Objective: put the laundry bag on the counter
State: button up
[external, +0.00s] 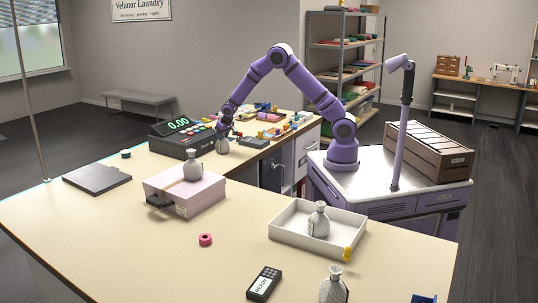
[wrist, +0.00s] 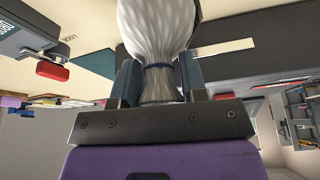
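A grey-white laundry bag (external: 222,146) with a gathered neck is at the back of the counter, just right of the cash register. In the wrist view the bag (wrist: 158,35) shows a blue tie around its neck. My gripper (external: 225,129) is above it, with its fingers (wrist: 160,85) closed against both sides of the neck below the tie. I cannot tell whether its base touches the surface. Similar bags stand on a pink box (external: 195,203), in a white tray (external: 283,232) and at the counter's front edge (external: 333,287). The cream counter (external: 130,235) has bare areas.
The cash register (external: 180,138) stands close left of my gripper. Small coloured items (external: 272,130) lie right of it. A dark flat pad (external: 97,179), a pink tape roll (external: 205,240) and a card reader (external: 264,284) lie on the counter. The front left is clear.

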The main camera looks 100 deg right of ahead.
jog(key=shift+o, duration=0.5)
jog(key=shift+r, duration=0.15)
jog(key=shift+r, duration=0.25)
jog(key=v, duration=1.1)
jog(key=s+a+r+n+t+y, duration=0.1)
jog(key=s+a+r+n, duration=0.1)
jog(key=s+a+r, duration=0.7)
jog(key=s+a+r+n+t+y, duration=0.1)
jog(key=s+a+r+n, duration=0.2)
jog(key=a+r, duration=0.7)
jog(key=s+a+n, duration=0.2)
jog(key=s+a, duration=0.6)
jog(key=s, duration=0.3)
jog(key=s+a+n+y, duration=0.1)
jog(key=s+a+n, duration=0.2)
jog(key=s+a, duration=0.5)
jog(key=s+f, duration=0.1)
jog(key=s, duration=0.2)
jog(key=shift+n+t+y, duration=0.3)
